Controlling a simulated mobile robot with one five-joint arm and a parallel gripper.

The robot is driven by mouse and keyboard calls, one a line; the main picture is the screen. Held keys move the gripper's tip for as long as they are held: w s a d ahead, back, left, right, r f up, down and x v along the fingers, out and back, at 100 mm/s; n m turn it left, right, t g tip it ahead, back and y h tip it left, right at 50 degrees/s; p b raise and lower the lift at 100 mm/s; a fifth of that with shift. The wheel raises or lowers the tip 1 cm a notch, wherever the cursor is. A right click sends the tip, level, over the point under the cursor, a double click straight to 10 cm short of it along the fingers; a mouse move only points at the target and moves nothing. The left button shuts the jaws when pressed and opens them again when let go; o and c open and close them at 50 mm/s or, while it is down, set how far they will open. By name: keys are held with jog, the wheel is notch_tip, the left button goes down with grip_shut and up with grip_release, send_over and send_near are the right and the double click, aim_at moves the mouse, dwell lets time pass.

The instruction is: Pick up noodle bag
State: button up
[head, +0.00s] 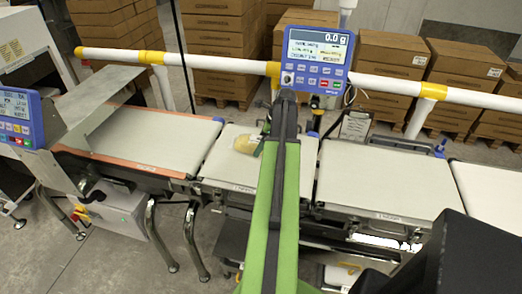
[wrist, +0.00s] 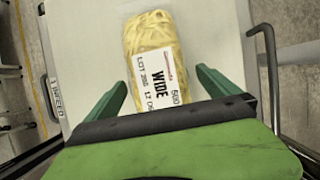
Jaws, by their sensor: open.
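The noodle bag (wrist: 150,38) is a clear bag of yellow wide noodles with a white label reading WIDE. My gripper (wrist: 163,85) is open in the wrist view, with one green finger at each side of the bag's near end. The lower end of the bag lies between the fingers, close to the gripper's dark bar. I cannot tell whether the fingers touch it.
A blue display (head: 317,57) reading 0.0 g stands behind the belt. A white and yellow rail (head: 210,62) runs along the back. More belt sections lie left (head: 160,138) and right (head: 385,180). Cardboard boxes (head: 225,45) are stacked behind. A dark bent handle (wrist: 268,50) stands right of the belt.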

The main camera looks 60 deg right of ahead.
aim_at(257, 139)
jog(key=shift+x, duration=0.8)
jog(key=shift+r, duration=0.2)
jog(key=c, duration=2)
jog(key=shift+r+p, duration=0.7)
notch_tip(257, 139, up, 4)
jog(key=p, duration=0.3)
jog(key=shift+f+p, duration=0.15)
jog(key=shift+p, duration=0.2)
jog(key=s+d+r+p, duration=0.5)
jog(key=s+d, duration=0.3)
jog(key=shift+s, duration=0.3)
